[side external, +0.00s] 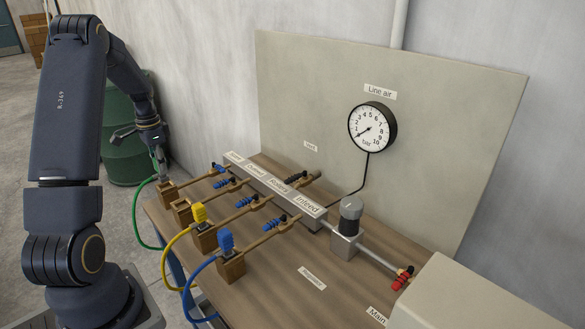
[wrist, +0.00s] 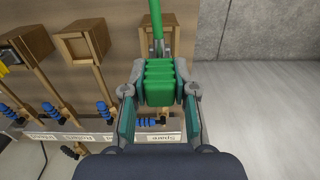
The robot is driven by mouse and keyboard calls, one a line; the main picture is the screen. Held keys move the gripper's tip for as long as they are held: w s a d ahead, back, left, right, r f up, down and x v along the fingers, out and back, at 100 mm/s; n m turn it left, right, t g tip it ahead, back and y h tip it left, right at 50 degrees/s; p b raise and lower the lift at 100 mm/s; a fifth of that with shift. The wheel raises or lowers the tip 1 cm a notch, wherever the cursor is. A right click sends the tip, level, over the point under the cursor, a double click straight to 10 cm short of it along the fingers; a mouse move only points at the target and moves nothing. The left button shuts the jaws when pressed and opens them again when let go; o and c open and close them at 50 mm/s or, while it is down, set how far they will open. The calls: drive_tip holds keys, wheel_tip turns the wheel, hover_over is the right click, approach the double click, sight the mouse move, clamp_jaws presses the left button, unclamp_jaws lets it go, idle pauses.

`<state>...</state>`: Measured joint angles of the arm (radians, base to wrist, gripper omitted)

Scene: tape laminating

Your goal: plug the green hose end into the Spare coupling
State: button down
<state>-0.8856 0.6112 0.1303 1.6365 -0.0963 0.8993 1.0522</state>
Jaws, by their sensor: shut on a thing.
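My gripper (wrist: 160,92) is shut on the ribbed green hose end (wrist: 160,82) in the wrist view, with a grey finger on each side. The side external view shows my gripper (side external: 157,160) just above the farthest wooden coupling block (side external: 168,190). The green hose (side external: 136,220) loops down from there past the table's edge. In the wrist view, the Spare label (wrist: 168,139) is in line with the block (wrist: 146,50) behind the hose end, which hides much of it. I cannot tell whether the hose end is seated in the coupling.
The adjacent block (side external: 182,209) is empty. Yellow (side external: 199,213) and blue (side external: 225,241) hose ends stand on the two nearer blocks. Blue valve handles (side external: 245,202) line the branch pipes beside the labelled manifold (side external: 275,184). A gauge (side external: 372,126) hangs on the back panel.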

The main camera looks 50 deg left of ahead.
drive_tip(key=shift+f, duration=1.45)
idle(1.7)
drive_tip(key=c, duration=0.8)
unclamp_jaws()
drive_tip(key=shift+o, duration=0.2)
drive_tip(key=o, duration=0.4)
drive_tip(key=shift+r, duration=3.55)
